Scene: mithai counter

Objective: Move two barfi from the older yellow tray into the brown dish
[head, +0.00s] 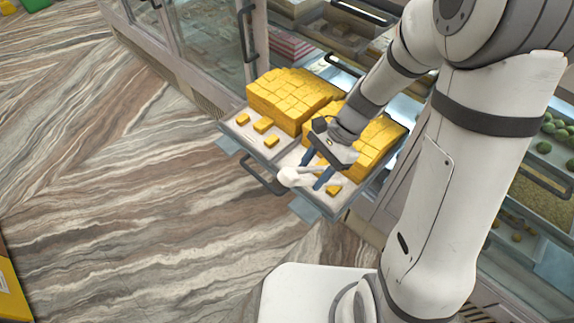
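A pulled-out tray (240,137) holds two stacks of yellow barfi, a left stack (290,92) and a right stack (372,145) partly hidden by my arm. Several loose pieces, one of them a yellow barfi piece (263,125), lie at the tray's front left. Another loose piece (333,190) lies near the front right. My gripper (316,169) is low over the front right of the tray. Its two blue fingers look apart, with a white, round-ended object (290,177) beside or between them; I cannot tell whether they grip it. I cannot tell which stack is older. No brown dish shows.
The glass-fronted counter (205,40) runs behind the tray. A dark handle (262,177) sticks out at the tray's front. Other drawers with green and pale sweets (550,130) are at the right.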

